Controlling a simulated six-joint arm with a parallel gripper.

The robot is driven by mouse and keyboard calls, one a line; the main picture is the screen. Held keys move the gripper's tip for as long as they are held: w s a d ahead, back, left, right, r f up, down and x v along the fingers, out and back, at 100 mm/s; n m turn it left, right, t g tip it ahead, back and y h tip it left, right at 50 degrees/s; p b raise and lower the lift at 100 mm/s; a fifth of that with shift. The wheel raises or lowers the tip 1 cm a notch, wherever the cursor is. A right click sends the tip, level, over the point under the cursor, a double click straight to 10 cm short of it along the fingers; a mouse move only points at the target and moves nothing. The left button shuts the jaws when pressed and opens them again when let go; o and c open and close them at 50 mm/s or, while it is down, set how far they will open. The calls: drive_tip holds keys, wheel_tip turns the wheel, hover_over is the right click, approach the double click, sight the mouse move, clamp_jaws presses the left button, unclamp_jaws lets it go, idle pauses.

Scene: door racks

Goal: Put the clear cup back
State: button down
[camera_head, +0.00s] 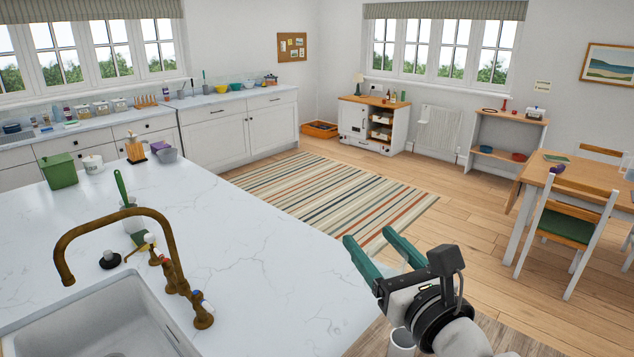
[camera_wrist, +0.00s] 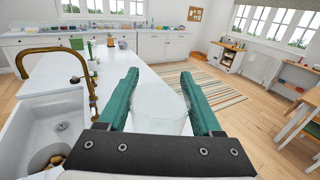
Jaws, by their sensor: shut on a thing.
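My gripper (camera_head: 384,255) has teal fingers and is at the lower right in the head view, beside the right edge of the white island counter. In the wrist view the gripper (camera_wrist: 160,105) is shut on a clear cup (camera_wrist: 160,112). The cup is see-through and sits between the two fingers. In the head view the cup (camera_head: 393,262) shows only faintly between the fingers, mostly hidden by them. No support touching the cup can be made out.
The island counter (camera_head: 250,250) is largely bare, with a brass tap (camera_head: 115,215) and sink (camera_head: 95,320) at its left. A green bin (camera_head: 59,171) stands at its far end. A striped rug (camera_head: 330,195) lies beyond. A dining table (camera_head: 565,172) with chairs stands right.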

drive_tip(key=d+f+m+h, duration=0.15)
drive_tip(key=d+f, duration=0.35)
drive_tip(key=d, duration=0.7)
drive_tip(key=d+f+m+h, duration=0.15)
drive_tip(key=d+f, duration=0.45)
drive_tip(key=d, duration=0.6)
drive_tip(key=s+d+f+h, duration=0.2)
drive_tip(key=s+d+f, duration=1.05)
drive_tip(key=s, duration=0.35)
drive_tip(key=shift+t, duration=0.4)
drive_tip(key=w+f, duration=0.2)
drive_tip(key=w, duration=0.1)
drive_tip(key=w+a+f, duration=0.1)
drive_tip(key=w+f, duration=0.1)
drive_tip(key=w, duration=0.2)
drive_tip(key=w+a+f, duration=0.1)
drive_tip(key=w+f, duration=0.2)
drive_tip(key=shift+w+a, duration=0.15)
drive_tip(key=shift+w, duration=0.05)
wheel_tip(320, 180, down, 3)
drive_tip(key=shift+f, duration=0.45)
drive_tip(key=shift+f, duration=0.2)
